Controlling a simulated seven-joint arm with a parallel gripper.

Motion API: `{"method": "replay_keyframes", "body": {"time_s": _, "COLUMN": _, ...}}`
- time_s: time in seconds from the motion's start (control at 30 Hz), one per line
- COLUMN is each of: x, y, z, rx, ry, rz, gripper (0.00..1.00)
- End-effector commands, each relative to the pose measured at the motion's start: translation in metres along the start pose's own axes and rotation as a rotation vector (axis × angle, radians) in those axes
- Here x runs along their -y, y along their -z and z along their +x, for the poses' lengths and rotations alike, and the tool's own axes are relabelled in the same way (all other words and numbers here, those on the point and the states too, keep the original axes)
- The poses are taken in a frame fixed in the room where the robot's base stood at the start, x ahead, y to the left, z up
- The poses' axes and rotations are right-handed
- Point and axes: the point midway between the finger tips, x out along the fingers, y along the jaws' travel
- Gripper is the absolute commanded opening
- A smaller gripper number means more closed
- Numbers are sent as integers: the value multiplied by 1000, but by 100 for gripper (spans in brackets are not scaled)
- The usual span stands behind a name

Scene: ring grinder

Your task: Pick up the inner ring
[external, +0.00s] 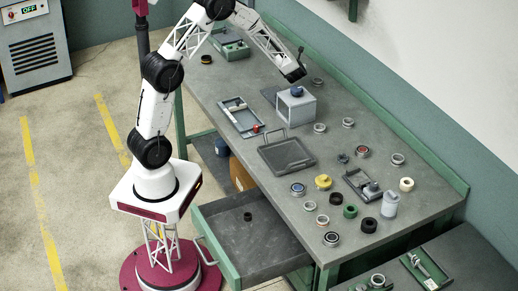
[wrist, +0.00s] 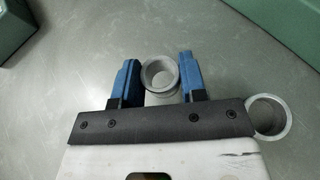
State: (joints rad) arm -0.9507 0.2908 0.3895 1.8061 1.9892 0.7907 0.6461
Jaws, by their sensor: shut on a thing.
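In the wrist view my gripper (wrist: 160,80) has its two blue fingers on either side of a grey metal ring (wrist: 160,73). The fingers are shut on its outer wall, and its round opening faces the camera. A grey surface shows just below the ring, partly hidden by the gripper's dark front plate. I cannot tell whether the ring touches the table or is raised. In the external view my arm reaches over the far part of the bench, and the fingertips and held ring cannot be made out.
A second grey ring (wrist: 267,115) lies right of my gripper. In the external view, a grey box (external: 296,107), a shallow dark tray (external: 286,155) and several rings and small parts stand on the bench (external: 222,82). An open drawer (external: 250,240) sticks out at the front.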

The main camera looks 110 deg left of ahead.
Motion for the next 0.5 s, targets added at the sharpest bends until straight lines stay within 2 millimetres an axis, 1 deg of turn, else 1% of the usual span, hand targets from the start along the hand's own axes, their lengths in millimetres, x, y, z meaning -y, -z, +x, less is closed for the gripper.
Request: {"method": "replay_keyframes", "body": {"time_s": 0.5, "x": -47, "y": 17, "z": -58, "rx": -1, "ry": 1, "rz": 0, "gripper": 13}}
